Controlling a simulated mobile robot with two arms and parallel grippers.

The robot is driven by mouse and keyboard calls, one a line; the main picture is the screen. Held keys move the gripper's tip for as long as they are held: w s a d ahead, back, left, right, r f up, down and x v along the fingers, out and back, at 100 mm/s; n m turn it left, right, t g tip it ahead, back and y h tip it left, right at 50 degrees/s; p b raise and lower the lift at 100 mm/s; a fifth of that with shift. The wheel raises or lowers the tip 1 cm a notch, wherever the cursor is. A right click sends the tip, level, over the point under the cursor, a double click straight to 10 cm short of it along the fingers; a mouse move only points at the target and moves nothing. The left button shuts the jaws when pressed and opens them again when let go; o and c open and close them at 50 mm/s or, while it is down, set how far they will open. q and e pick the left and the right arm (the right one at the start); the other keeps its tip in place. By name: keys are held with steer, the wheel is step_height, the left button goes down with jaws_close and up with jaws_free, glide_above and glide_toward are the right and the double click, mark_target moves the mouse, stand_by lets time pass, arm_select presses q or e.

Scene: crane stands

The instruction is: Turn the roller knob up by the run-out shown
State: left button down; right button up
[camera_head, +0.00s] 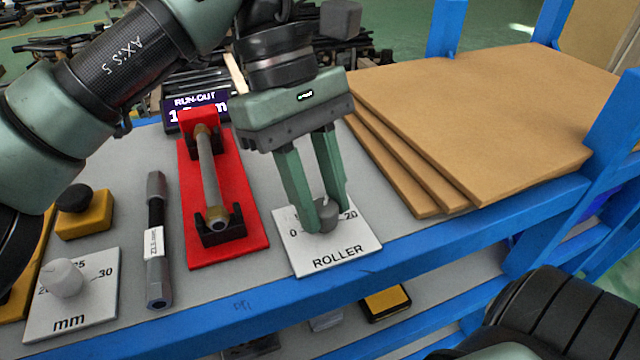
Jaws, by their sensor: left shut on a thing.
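The roller knob (327,214) is a grey knob on a white plate (345,255) marked ROLLER, with 0 and 20 readable on its scale. My left gripper (326,212) points down, its green fingers shut on the roller knob from both sides. The fingers hide part of the scale and the knob's pointer. A dark RUN-OUT display (188,102) stands at the back; its number starts with 1 and ends in mm, the middle hidden by the red fixture. My right gripper is not in view; a dark part of my right arm shows at the lower right.
A red fixture (250,238) holds a grey shaft (208,170). Left of it lie a black rod (157,240), a yellow box with a black button (85,215) and a light knob on an mm plate (100,312). Brown boards (480,110) are stacked right of my gripper.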

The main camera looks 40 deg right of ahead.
arm_select(q)
steer(key=shift+m, duration=0.5)
steer(key=c, duration=1.1)
jaws_free()
steer(key=shift+r, duration=0.1)
steer(key=shift+w+r, duration=0.25)
steer(key=shift+r, duration=0.05)
steer(key=v, duration=0.7)
steer(key=shift+p, duration=0.45)
steer(key=shift+d, duration=0.1)
